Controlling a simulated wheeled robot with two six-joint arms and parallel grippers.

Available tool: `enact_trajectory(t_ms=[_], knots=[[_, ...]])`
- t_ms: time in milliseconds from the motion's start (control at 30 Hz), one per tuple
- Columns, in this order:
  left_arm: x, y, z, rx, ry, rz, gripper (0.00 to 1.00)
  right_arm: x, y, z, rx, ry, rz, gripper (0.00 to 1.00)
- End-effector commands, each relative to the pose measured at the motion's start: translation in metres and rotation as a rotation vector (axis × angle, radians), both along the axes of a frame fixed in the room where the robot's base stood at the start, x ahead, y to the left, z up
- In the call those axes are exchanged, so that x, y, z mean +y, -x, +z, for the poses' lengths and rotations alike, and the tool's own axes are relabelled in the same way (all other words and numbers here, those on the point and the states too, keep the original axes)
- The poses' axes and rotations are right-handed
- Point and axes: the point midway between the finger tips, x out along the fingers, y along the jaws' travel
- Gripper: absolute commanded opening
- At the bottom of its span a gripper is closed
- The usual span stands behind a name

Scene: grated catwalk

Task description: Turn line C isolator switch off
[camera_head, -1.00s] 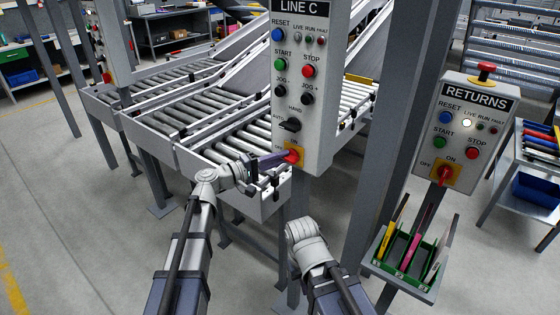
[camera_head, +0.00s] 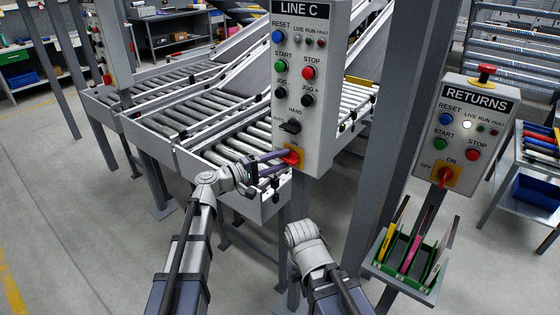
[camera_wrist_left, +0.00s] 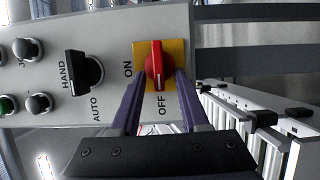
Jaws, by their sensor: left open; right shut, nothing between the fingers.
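The LINE C panel (camera_head: 304,90) stands in the middle of the head view. Its isolator switch (camera_head: 291,158) is a red handle on a yellow plate at the panel's bottom. In the left wrist view the red handle (camera_wrist_left: 157,65) lies along the line towards the OFF mark, across from the ON direction. My left gripper (camera_head: 281,162) is open at the switch, a finger on either side of the handle's near end in the wrist view (camera_wrist_left: 160,80); I cannot tell whether they touch it. My right arm shows at bottom centre, but its fingers are hidden.
A black HAND/AUTO selector (camera_head: 290,126) sits just above the isolator. The RETURNS panel (camera_head: 459,130) stands to the right with its own red switch (camera_head: 445,175). Roller conveyors (camera_head: 185,120) lie behind my left gripper. A green bin (camera_head: 405,255) sits below RETURNS.

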Motion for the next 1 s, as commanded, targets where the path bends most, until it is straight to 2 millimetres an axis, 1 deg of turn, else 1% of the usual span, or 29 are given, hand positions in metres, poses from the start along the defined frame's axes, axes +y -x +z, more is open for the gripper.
enact_trajectory(t_ms=[67, 167, 333, 500, 700, 1000], knots=[[0.003, 0.002, 0.000, 0.000, 0.000, 0.001, 0.45, 0.000, 0.000, 0.000, 0.000, 0.000, 0.000, 0.00], [0.013, 0.008, 0.000, 0.000, 0.000, 0.002, 0.45, 0.000, 0.000, 0.000, 0.000, 0.000, 0.000, 0.00], [0.037, 0.023, 0.000, 0.000, 0.000, 0.004, 0.45, 0.000, 0.000, 0.000, 0.000, 0.000, 0.000, 0.00], [0.057, 0.035, -0.001, 0.000, 0.000, 0.002, 0.45, 0.000, 0.000, -0.001, 0.000, 0.000, 0.000, 0.00], [0.067, 0.041, -0.001, 0.000, 0.000, 0.001, 0.45, 0.000, 0.000, -0.001, 0.000, 0.000, 0.000, 0.00], [0.066, 0.041, -0.001, 0.000, -0.002, -0.002, 0.45, 0.000, 0.000, 0.000, 0.000, 0.000, 0.000, 0.00]])
